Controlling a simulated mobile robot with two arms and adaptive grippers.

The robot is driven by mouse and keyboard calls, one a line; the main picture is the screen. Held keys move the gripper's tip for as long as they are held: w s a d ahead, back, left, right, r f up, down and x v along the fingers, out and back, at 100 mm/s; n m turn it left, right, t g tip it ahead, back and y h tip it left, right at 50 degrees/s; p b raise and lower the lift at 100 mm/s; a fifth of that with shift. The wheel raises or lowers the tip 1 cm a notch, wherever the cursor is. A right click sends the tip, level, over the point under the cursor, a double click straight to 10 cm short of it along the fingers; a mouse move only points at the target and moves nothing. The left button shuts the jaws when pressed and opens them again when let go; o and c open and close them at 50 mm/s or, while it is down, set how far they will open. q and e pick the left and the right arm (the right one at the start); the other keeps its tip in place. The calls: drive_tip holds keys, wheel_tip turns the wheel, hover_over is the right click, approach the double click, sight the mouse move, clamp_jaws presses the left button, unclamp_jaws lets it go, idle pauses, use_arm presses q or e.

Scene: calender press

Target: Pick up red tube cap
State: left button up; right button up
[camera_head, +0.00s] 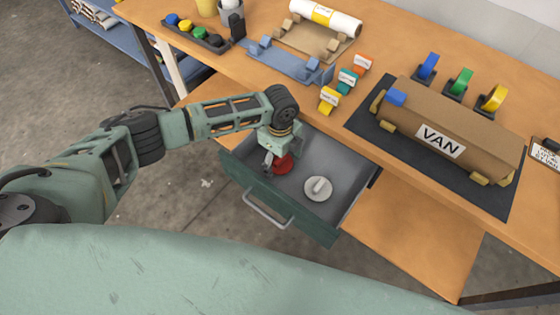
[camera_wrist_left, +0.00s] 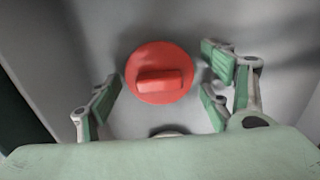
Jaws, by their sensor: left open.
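The red tube cap (camera_head: 282,164) lies in the open grey drawer, toward its left side. It is a round red disc with a raised bar, seen whole in the left wrist view (camera_wrist_left: 160,74). My left gripper (camera_head: 272,160) reaches down into the drawer over the cap and hides part of it in the head view. In the left wrist view its open fingers (camera_wrist_left: 163,98) stand on either side of the cap, with gaps between. I cannot tell how far above the drawer floor they are. My right gripper does not show.
A white round cap (camera_head: 318,189) lies in the drawer (camera_head: 335,160), right of the red one. Above, the wooden table holds a brown VAN parcel (camera_head: 450,125) on a dark mat and several coloured tape pieces.

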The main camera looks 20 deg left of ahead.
use_arm(q)
drive_tip(key=c, duration=0.8)
